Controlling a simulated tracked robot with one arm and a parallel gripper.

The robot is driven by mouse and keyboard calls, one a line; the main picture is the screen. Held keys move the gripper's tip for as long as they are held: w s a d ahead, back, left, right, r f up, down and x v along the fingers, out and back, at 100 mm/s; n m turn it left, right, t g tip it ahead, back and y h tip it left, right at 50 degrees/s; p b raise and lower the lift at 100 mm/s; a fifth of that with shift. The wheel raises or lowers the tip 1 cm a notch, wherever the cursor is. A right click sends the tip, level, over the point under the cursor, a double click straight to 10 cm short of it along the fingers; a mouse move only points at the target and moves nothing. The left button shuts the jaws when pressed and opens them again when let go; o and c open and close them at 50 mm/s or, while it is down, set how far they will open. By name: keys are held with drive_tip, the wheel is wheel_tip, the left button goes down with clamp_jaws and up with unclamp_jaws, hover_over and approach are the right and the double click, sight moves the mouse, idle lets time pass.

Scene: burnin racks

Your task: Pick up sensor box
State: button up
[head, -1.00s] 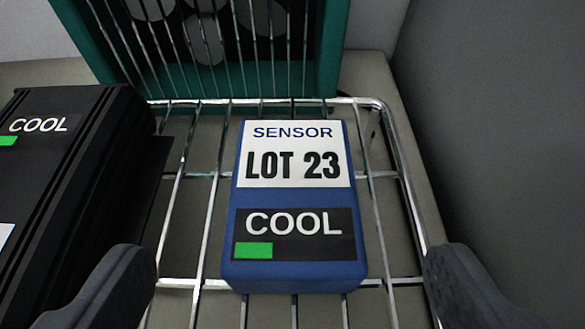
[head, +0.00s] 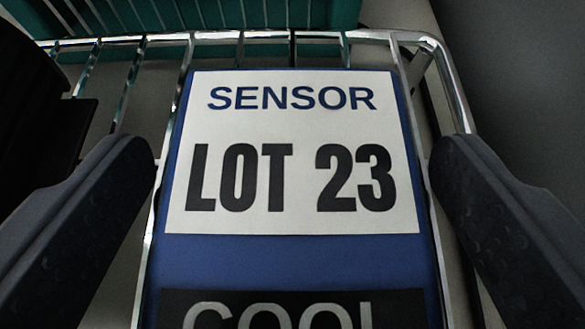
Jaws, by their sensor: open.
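The sensor box (head: 290,250) is blue, with a white label reading "SENSOR LOT 23" and a dark panel reading "COOL", cut off at the bottom edge of the head view. It lies on a wire rack shelf and fills the middle of the view. My gripper (head: 295,160) is open, with one dark finger on each side of the box. A gap shows between each fingertip and the box's sides. The lower end of the box is out of view.
The chrome wire shelf (head: 265,37) has a raised rim along its back and right side. A teal slatted unit (head: 200,14) stands behind it. A black box (head: 35,105) lies close on the left, near my left finger. A dark grey surface (head: 510,80) is on the right.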

drive_tip(key=c, duration=1.2)
drive_tip(key=shift+c, duration=0.2)
drive_tip(key=shift+r, duration=0.15)
